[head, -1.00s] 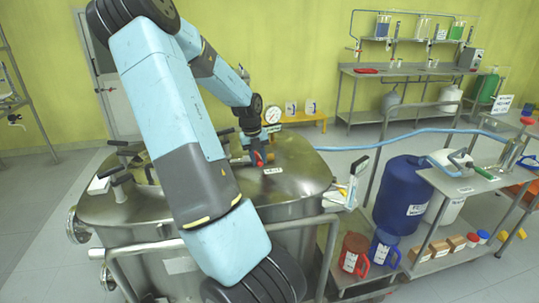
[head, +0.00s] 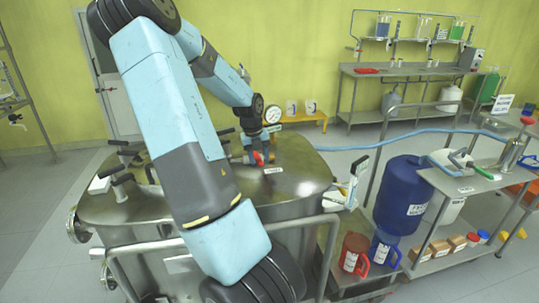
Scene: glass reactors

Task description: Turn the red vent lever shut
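The red vent lever (head: 258,158) is small in the head view. It sits on a fitting on top of the steel reactor (head: 300,182), near the back of the lid and just left of a small white label (head: 273,170). My arm reaches over the reactor from the front. My gripper (head: 255,143) is at the far end of the arm, close by the lever and the fitting. It is small and dark there, and its fingers cannot be made out. I cannot tell whether it touches the lever.
A round gauge (head: 272,114) stands just behind my wrist. Clamp handles (head: 122,178) stick up on the left of the lid. A blue hose (head: 400,135) runs off to the right. A steel rail (head: 180,246) passes in front, and a blue drum (head: 404,195) stands to the right.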

